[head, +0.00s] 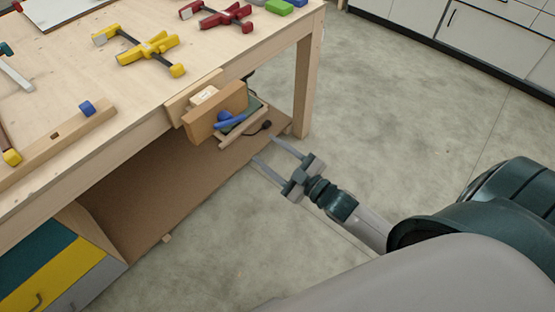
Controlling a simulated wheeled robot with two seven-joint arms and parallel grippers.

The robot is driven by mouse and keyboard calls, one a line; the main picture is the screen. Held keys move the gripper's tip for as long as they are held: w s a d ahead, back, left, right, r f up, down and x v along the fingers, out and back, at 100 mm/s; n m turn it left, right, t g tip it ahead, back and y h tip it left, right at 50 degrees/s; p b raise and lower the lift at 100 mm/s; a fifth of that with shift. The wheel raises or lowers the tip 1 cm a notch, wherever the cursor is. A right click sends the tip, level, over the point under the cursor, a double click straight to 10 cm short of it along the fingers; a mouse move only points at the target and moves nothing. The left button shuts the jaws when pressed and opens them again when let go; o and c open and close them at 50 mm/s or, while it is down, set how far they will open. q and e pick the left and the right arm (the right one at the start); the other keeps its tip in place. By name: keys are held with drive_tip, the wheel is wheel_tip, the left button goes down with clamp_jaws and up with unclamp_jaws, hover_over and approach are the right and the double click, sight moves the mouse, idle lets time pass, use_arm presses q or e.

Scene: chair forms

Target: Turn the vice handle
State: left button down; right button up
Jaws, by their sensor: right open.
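The vice (208,123) is fixed to the near right edge of the wooden workbench, with light wooden jaws. On its outer side is a blue part (229,122), which looks like the handle or its hub, close to a dark knob (267,125). Which part is the handle bar is hard to tell at this size. My right gripper (264,149) is open and empty. Its two grey fingers point toward the vice, to the right of and a little below it in the picture, apart from it. My left gripper is out of view.
On the workbench (75,80) lie a yellow clamp (148,50), a red clamp (222,17) and other tools. Below are a wooden lower shelf (165,190) and coloured drawers (50,275). A bench leg (308,80) stands behind the vice. The floor to the right is clear.

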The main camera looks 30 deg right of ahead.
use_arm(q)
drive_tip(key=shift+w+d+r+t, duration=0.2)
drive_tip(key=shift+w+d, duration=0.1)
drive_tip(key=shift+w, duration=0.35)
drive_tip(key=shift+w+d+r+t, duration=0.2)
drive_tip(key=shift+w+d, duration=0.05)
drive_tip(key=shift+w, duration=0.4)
use_arm(e)
drive_tip(key=shift+v, duration=1.4)
